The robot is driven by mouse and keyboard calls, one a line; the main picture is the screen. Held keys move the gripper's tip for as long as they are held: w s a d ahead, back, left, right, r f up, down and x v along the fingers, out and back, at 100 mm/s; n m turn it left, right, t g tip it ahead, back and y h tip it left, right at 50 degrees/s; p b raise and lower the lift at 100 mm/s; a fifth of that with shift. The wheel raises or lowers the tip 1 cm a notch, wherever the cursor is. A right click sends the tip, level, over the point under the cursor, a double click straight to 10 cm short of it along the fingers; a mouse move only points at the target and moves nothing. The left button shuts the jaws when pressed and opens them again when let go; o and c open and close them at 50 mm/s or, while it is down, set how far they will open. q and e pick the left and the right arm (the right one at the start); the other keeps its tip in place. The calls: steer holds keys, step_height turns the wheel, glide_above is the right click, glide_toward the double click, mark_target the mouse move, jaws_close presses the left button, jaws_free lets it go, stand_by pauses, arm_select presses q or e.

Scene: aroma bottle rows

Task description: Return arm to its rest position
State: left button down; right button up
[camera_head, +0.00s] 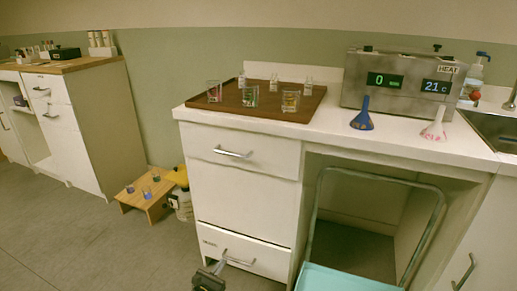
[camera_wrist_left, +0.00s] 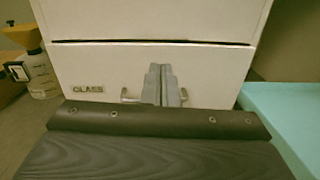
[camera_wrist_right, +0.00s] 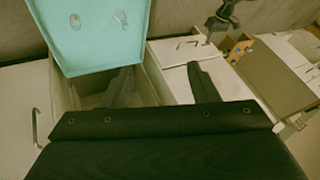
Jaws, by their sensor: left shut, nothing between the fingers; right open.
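My left gripper (camera_head: 219,266) is low at the front of the white cabinet, beside the handle (camera_head: 239,262) of its bottom drawer. In the left wrist view its fingers (camera_wrist_left: 166,85) are together with nothing between them, in front of the drawer labelled GLASS (camera_wrist_left: 88,89). They hide the middle of the handle; I cannot tell whether they touch it. The drawer looks shut. My right gripper shows only in the right wrist view, its fingers (camera_wrist_right: 163,85) apart and empty.
A teal cart (camera_head: 345,280) with a metal frame stands right of the drawers. The counter holds a brown tray (camera_head: 228,106) of glassware, a heater (camera_head: 405,85), a blue flask (camera_head: 362,117) and a pinkish flask (camera_head: 434,127).

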arm_select(q)
steer(key=s+d+r+m+g+h, duration=0.1)
steer(key=d+r+m+g+h, duration=0.15)
steer(key=r+m, duration=0.4)
steer(key=s+d+r+m+g+h, duration=0.15)
steer(key=r+m+h, duration=0.25)
steer(key=r, duration=0.5)
steer(key=s+d+r+m+g, duration=0.2)
steer(key=s+r+m+g, duration=0.6)
steer(key=s+r+m, duration=0.45)
steer(key=s+a+r+m+g+y, duration=0.1)
steer(key=s+r+m+y, duration=0.1)
steer(key=s+r, duration=0.3)
steer(key=s+a+r+m+g+y, duration=0.1)
steer(key=s+a+r+y, duration=0.1)
steer(key=s, duration=0.5)
steer(key=s+a+f+m+t+y, duration=0.1)
steer(key=s+a+m+t+y, duration=0.4)
steer(key=s, duration=1.1)
step_height(320, 180, up, 30)
steer(key=a+n+g+p, duration=0.1)
steer(key=a+g+p, duration=0.1)
steer(key=p, duration=2.7)
steer(key=shift+w+a+n+y+p, duration=0.2)
steer(key=shift+w+n+y+p, duration=0.05)
steer(key=shift+n+y+p, duration=0.2)
steer(key=shift+f, duration=0.1)
